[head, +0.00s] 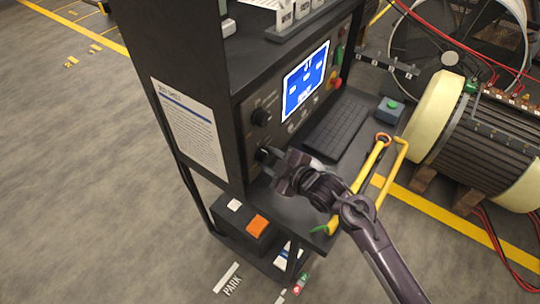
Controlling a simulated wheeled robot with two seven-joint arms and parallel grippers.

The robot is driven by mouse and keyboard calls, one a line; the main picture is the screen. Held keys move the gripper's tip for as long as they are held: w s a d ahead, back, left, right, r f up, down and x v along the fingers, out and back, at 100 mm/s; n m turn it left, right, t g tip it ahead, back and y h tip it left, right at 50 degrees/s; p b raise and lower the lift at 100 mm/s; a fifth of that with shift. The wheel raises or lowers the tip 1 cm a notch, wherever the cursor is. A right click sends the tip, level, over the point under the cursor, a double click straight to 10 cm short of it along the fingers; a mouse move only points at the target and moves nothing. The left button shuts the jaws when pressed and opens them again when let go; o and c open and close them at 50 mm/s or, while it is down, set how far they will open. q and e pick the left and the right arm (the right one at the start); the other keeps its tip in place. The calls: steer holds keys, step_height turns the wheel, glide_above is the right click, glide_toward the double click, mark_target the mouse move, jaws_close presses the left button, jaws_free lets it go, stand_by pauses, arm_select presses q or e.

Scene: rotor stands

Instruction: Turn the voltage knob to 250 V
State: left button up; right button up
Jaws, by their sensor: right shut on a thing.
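The dark test console has two knobs on its front panel, left of the screen. The upper black knob (261,117) is in clear view, with small markings around it too small to read. My right gripper (266,156) is at the lower knob (262,154) and is shut on it. The gripper hides most of that knob and its scale, so its setting cannot be read. The blue screen (305,79) is lit, with white figures too small to read. My left gripper is not in view.
A keyboard (337,128) lies on the console shelf, with a yellow-handled tool (367,170) near its right end. A green-buttoned box (389,108) stands behind. A large motor (485,130) is at right. The floor at left is clear.

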steer(key=m+p, duration=0.1)
steer(key=m+g+p, duration=0.1)
steer(key=p, duration=0.1)
steer(key=shift+w+r, duration=0.1)
steer(key=shift+r, duration=0.15)
steer(key=shift+d+m+g+y+p, duration=0.1)
steer(key=shift+m+g+y+p, duration=0.55)
steer(key=shift+m+p, duration=0.35)
steer(key=shift+f+m+g, duration=0.15)
steer(key=shift+m+g, duration=0.1)
steer(key=shift+m, duration=0.25)
steer(key=o, duration=1)
